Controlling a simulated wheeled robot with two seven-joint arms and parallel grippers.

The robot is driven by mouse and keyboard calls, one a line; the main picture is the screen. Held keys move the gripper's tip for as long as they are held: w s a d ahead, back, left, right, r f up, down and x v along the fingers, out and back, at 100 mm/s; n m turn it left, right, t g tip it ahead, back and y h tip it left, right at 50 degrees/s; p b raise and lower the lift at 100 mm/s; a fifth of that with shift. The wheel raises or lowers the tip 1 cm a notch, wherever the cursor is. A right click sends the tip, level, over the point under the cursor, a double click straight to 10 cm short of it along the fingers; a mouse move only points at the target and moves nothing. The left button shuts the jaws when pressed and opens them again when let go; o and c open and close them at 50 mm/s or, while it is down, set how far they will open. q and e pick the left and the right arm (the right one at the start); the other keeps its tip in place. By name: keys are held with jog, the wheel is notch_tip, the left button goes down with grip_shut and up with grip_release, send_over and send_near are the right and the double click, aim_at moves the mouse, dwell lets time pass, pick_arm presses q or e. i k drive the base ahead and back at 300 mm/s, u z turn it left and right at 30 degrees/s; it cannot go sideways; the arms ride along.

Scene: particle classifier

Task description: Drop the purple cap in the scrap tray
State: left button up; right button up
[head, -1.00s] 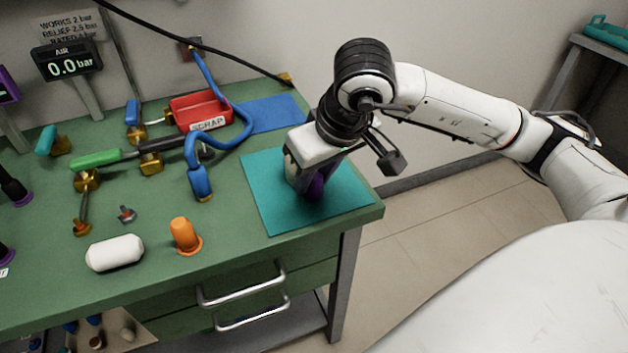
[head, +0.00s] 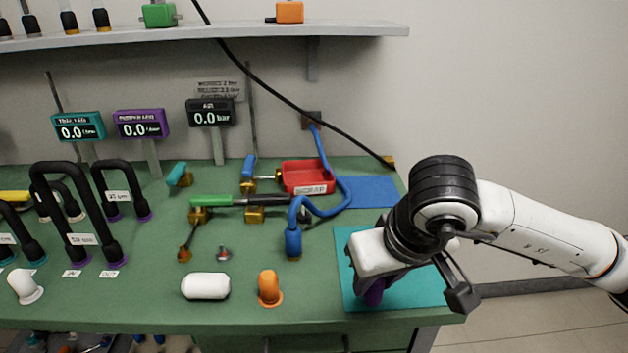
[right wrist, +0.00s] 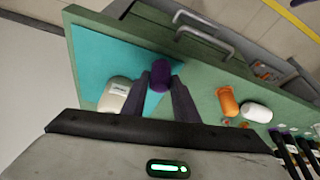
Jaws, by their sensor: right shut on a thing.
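The purple cap (head: 374,291) is between the fingers of my right gripper (head: 368,284), over the front left part of the teal mat. The right wrist view shows the cap (right wrist: 160,75) between the two dark fingertips (right wrist: 161,82). In the head view the gripper body hides much of the cap and fingers. The red scrap tray (head: 307,176) stands at the back of the bench, left of and behind the gripper. It looks empty, with a SCRAP label on its front. My left gripper is not in view.
A blue hose (head: 334,207) curves between the scrap tray and my right gripper. The teal mat (head: 352,245) and blue mat (head: 375,191) lie at the right. A cream object (right wrist: 115,95) is beside the right gripper. An orange cap (head: 268,287) and white capsule (head: 205,286) are left.

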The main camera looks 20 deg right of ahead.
aim_at(307, 177)
jog(key=k, duration=0.4)
jog(key=u, duration=1.9)
jog(key=k, duration=0.75)
jog(key=z, duration=1.3)
jog(key=i, duration=1.5)
